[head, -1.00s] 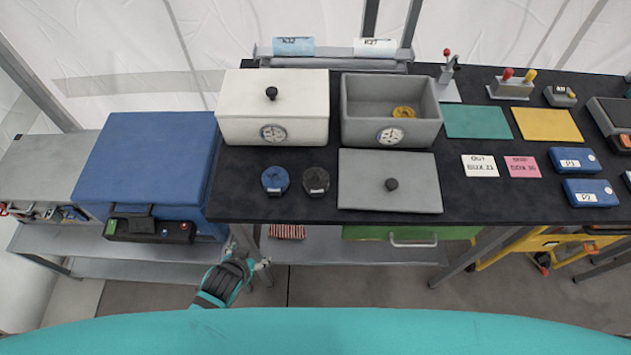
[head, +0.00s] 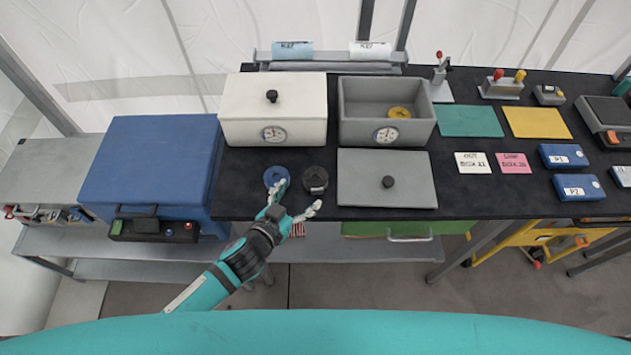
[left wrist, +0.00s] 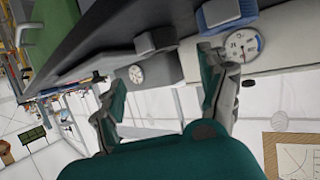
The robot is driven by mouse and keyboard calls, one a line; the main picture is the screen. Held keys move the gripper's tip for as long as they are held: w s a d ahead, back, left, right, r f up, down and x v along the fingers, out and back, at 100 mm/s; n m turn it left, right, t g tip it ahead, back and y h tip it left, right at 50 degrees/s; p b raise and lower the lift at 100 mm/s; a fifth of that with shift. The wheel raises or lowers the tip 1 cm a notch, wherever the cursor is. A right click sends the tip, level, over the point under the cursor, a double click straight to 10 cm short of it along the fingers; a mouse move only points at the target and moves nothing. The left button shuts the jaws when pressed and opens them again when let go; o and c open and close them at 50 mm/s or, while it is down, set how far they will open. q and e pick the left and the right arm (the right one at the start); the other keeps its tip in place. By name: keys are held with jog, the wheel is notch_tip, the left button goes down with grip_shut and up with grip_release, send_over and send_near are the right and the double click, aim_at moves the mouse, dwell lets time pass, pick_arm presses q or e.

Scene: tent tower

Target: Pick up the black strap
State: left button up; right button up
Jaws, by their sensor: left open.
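The black strap (head: 315,179) is a dark round roll with a pale label. It lies on the black tabletop, right of a similar blue roll (head: 275,177) and left of the grey lid. My left gripper (head: 298,198) is open and empty at the table's front edge. One finger is close to the blue roll and partly in front of it; the other is just below the black strap. In the left wrist view, the black strap (left wrist: 146,42) and the blue roll (left wrist: 222,12) show beyond the open fingers (left wrist: 155,76). My right gripper is not seen.
A white lidded box (head: 273,110) and an open grey box (head: 386,122) holding a yellow roll (head: 400,113) stand behind. The grey lid (head: 388,180) lies close on the right. A blue case (head: 150,165) is left of the table.

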aim_at(315, 177)
pick_arm(q)
jog(key=b+x, duration=0.1)
jog(key=x, duration=0.3)
jog(key=shift+a+f, duration=0.1)
jog(key=b+x, duration=0.3)
jog(key=x, duration=0.2)
jog(key=shift+f, duration=0.1)
jog(key=shift+w+f+b, duration=0.1)
jog(key=shift+w+b, duration=0.2)
jog(key=shift+w, duration=0.1)
jog(key=shift+s, duration=0.1)
jog(key=shift+c, duration=0.2)
jog(key=c, duration=1)
